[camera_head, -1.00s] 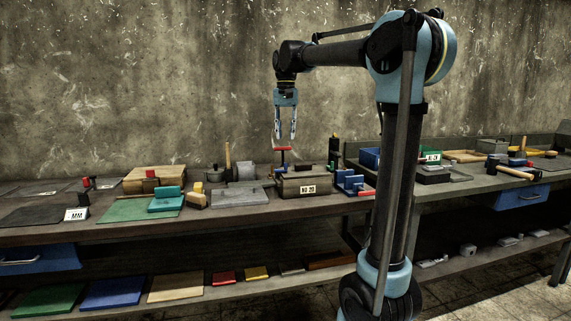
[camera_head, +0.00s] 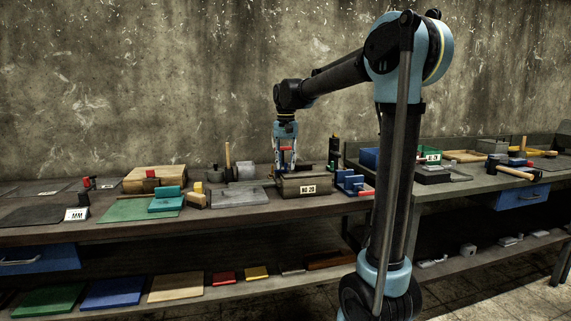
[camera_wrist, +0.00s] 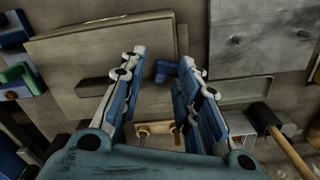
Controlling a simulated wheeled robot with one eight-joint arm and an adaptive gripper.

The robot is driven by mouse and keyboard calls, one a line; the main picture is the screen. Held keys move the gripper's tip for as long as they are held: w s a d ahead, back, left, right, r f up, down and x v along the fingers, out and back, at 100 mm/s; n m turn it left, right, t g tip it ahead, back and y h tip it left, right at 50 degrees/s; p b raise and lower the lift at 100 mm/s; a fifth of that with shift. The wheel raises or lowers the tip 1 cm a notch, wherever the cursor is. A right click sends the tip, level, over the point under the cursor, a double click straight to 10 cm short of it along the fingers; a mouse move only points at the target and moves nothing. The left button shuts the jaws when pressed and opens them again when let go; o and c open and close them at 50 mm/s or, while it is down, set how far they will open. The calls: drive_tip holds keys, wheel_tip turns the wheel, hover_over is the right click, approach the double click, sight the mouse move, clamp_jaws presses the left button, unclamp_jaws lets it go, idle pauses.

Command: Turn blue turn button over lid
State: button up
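In the wrist view, a small blue turn button (camera_wrist: 165,70) sits at the edge of a flat brownish lid (camera_wrist: 60,62). A dark bar-shaped handle (camera_wrist: 94,87) lies on the lid. My gripper (camera_wrist: 162,62) is open, with its fingers on either side of the button in this view; I cannot tell whether they touch it. In the head view, my gripper (camera_head: 285,172) points down behind the box labelled NO 20 (camera_head: 290,190). The blue button cannot be made out there.
A red-topped piece (camera_head: 284,149) shows by my fingers. A blue block fixture (camera_head: 350,182) stands right of the box. A grey plate (camera_head: 238,196) lies to its left. In the wrist view, a hammer (camera_wrist: 264,118) lies at right. The wall (camera_head: 180,80) rises behind the bench.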

clamp_jaws()
drive_tip(key=shift+w, duration=0.1)
drive_tip(key=shift+w+n, duration=0.3)
drive_tip(key=shift+n, duration=0.75)
drive_tip(key=shift+w+n, duration=0.3)
drive_tip(key=shift+n, duration=0.75)
drive_tip(key=shift+a, duration=0.1)
unclamp_jaws()
drive_tip(key=shift+r, duration=0.1)
wheel_tip(320, 180, up, 12)
